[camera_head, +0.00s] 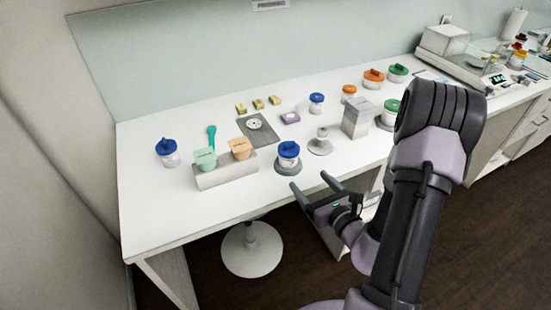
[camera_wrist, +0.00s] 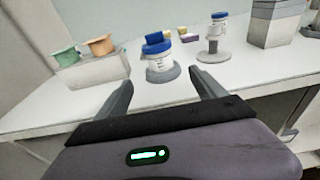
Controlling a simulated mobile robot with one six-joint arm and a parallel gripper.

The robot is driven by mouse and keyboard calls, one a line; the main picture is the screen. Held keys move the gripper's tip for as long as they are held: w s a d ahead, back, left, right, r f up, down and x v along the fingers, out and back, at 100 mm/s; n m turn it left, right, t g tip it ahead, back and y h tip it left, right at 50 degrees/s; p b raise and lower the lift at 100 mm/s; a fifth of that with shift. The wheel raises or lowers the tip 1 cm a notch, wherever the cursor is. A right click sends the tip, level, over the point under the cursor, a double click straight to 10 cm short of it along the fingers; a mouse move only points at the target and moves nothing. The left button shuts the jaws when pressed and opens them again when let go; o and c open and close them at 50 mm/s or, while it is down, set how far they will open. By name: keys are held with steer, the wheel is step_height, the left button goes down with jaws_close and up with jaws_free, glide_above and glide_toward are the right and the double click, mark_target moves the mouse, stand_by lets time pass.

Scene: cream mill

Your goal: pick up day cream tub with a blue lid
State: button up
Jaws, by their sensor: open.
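A white tub with a blue lid (camera_head: 289,152) stands upright on a round grey base (camera_head: 287,168) near the table's front edge. In the wrist view this tub (camera_wrist: 158,62) is between and beyond my fingers. Two other blue-lidded tubs are on the table: one at the left (camera_head: 168,155) and one farther back (camera_head: 316,103). The labels are too small to read, so I cannot tell which is day cream. My gripper (camera_head: 309,179) is open and empty, just in front of the table edge, its fingers pointing toward the nearest tub and apart from it.
A grey block (camera_head: 226,178) holding a green and an orange container stands left of the nearest tub. A round stand (camera_head: 320,146) and a grey box (camera_head: 357,121) are to its right. A dark mat (camera_head: 257,130) lies behind it. A stool (camera_head: 251,255) is below the table.

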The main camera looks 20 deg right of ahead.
mark_target(292, 163)
steer(key=w+b, duration=0.1)
steer(key=w, duration=0.2)
steer(key=w+f+b, duration=0.1)
steer(key=w, duration=0.7)
steer(key=shift+w+a+f+b, duration=0.2)
steer(key=shift+a+f+b, duration=0.05)
steer(key=shift+f+b, duration=0.15)
steer(key=w, duration=0.2)
steer(key=w+b, duration=0.1)
steer(key=w, duration=0.2)
steer(key=shift+w+f+b, duration=0.25)
steer(key=shift+w+b, duration=0.05)
steer(key=shift+b, duration=0.1)
steer(key=shift+s, duration=0.1)
jaws_close()
steer(key=shift+r, duration=0.15)
